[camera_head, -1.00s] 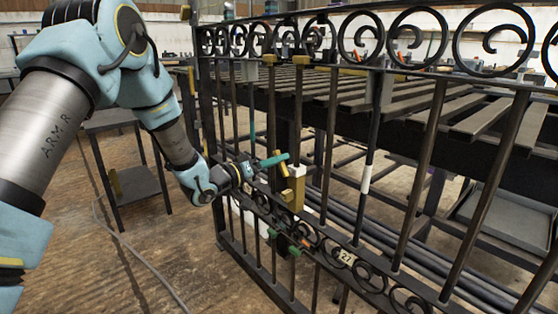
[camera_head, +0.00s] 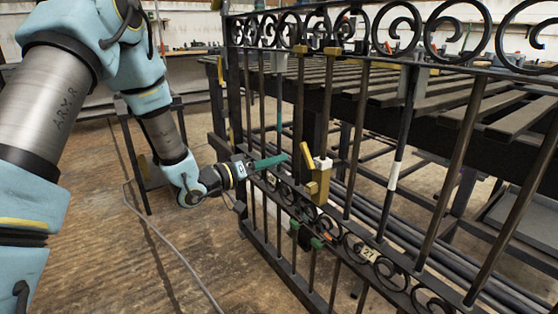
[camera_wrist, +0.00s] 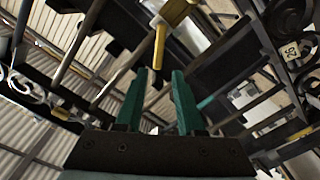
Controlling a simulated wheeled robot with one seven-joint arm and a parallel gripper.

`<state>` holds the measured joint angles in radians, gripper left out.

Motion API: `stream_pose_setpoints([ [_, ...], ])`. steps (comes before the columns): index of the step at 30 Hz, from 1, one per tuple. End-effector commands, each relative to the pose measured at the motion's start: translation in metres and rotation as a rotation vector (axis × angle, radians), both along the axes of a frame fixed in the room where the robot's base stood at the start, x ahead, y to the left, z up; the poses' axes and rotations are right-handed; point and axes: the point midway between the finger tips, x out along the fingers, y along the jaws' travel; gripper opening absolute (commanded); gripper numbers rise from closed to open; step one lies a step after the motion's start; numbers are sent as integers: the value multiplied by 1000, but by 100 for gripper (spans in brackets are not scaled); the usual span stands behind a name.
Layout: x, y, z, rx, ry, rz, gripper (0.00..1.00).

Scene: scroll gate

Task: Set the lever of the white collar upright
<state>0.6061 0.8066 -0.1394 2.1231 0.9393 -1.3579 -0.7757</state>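A yellow block (camera_head: 318,188) with a white top piece (camera_head: 322,163) sits on a bar of the dark iron gate (camera_head: 330,235). A yellow lever (camera_head: 308,155) leans up and left from it, tilted rather than upright. I cannot tell for sure that this white piece is the white collar. My gripper (camera_head: 272,162) has teal fingers and points right toward the lever, with a gap before it in the picture. In the wrist view my gripper (camera_wrist: 158,75) is open, its fingers apart with nothing seen held. A yellow piece (camera_wrist: 175,12) shows beyond the fingertips.
A white band (camera_head: 393,177) marks another bar to the right. Green-ended fittings (camera_head: 316,242) and a number plate (camera_head: 369,253) sit lower on the gate. A slatted table (camera_head: 440,100) stands behind. A cable (camera_head: 165,240) crosses the open wooden floor at left.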

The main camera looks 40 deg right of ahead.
Motion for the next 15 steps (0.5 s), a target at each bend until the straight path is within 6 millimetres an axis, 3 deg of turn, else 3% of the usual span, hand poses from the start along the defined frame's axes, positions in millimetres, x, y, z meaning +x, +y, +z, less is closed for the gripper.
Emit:
stream_pose_setpoints([
  [5, 10, 2, -3, 32, 334, 91, 16],
  [9, 18, 4, -7, 49, 766, 199, 0],
  [15, 20, 9, -10, 39, 1286, 316, 0],
])
